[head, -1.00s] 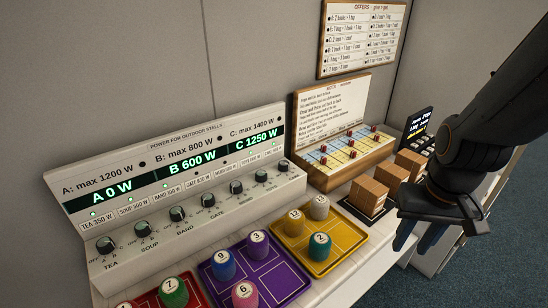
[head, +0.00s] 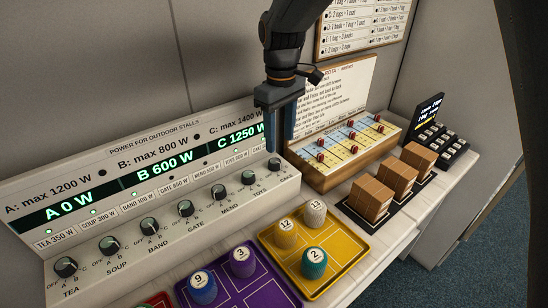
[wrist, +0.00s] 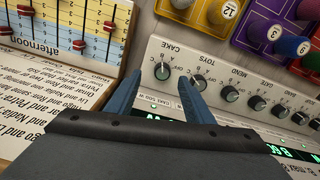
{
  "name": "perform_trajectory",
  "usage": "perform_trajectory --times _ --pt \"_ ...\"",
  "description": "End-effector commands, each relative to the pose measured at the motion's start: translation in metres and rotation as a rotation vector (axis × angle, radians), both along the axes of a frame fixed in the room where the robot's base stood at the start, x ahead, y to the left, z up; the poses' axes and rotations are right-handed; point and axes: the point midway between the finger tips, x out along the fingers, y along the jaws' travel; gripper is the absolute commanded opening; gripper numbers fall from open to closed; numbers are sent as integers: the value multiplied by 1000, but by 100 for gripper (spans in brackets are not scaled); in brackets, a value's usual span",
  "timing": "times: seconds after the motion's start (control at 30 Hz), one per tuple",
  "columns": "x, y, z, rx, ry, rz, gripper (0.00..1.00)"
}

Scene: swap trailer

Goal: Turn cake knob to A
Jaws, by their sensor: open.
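The cake knob (head: 274,165) is the rightmost in the row on the white power panel (head: 225,205). My gripper (head: 279,147) is open, pointing down just above the cake end of the panel. In the wrist view, the cake knob (wrist: 162,71) appears between the two blue fingertips (wrist: 160,77). The fingers are apart and hold nothing; contact with the knob is not visible. The toys knob (wrist: 197,82) is close beside the right fingertip in that view.
The display reads A 0 W, B 600 W (head: 192,158) and C 1250 W. A wooden slider board (head: 325,178) stands close on the right. Yellow (head: 345,283) and purple trays with numbered pegs lie in front. Brown boxes (head: 370,198) are farther right.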

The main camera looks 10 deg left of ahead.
Motion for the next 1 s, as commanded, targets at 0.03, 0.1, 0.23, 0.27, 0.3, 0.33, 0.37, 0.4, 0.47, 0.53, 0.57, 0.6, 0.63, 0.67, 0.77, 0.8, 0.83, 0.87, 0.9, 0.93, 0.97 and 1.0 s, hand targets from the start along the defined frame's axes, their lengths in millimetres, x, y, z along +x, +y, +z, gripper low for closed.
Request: perform_trajectory --times 0.03,0.1,0.23,0.27,0.3,0.33,0.37,0.4,0.47,0.53,0.57,0.6,0.63,0.67,0.77,0.8,0.83,0.87,0.9,0.93,0.97,1.0 --pt "0 9 -1 -2 2 23 48" --pt "0 15 -3 -3 4 39 48" --pt "0 15 -16 -5 6 42 48" --pt "-1 15 -20 -4 7 41 48" --pt "-1 15 -27 -4 7 41 48" --pt "-1 14 -32 -5 7 41 48" --pt "-1 14 -36 -5 7 40 48" --pt "-1 14 -43 -4 7 40 48" --pt "-1 14 -51 -4 7 40 48" --pt "-1 14 -61 -4 7 39 48" --pt "0 14 -64 -5 6 39 48" --pt "0 14 -67 -3 5 39 48" --pt "0 14 -70 -3 5 39 48" --pt "0 14 -72 -3 5 39 48" --pt "0 14 -76 -3 4 38 48" --pt "0 14 -77 -3 4 38 48" --pt "0 14 -77 -2 3 38 48" --pt "1 14 -77 -2 3 38 48" --pt "1 14 -77 -2 3 38 48" --pt "1 14 -77 -2 3 38 48" --pt "1 14 -77 -2 3 38 48" --pt "1 14 -77 -2 3 38 48"
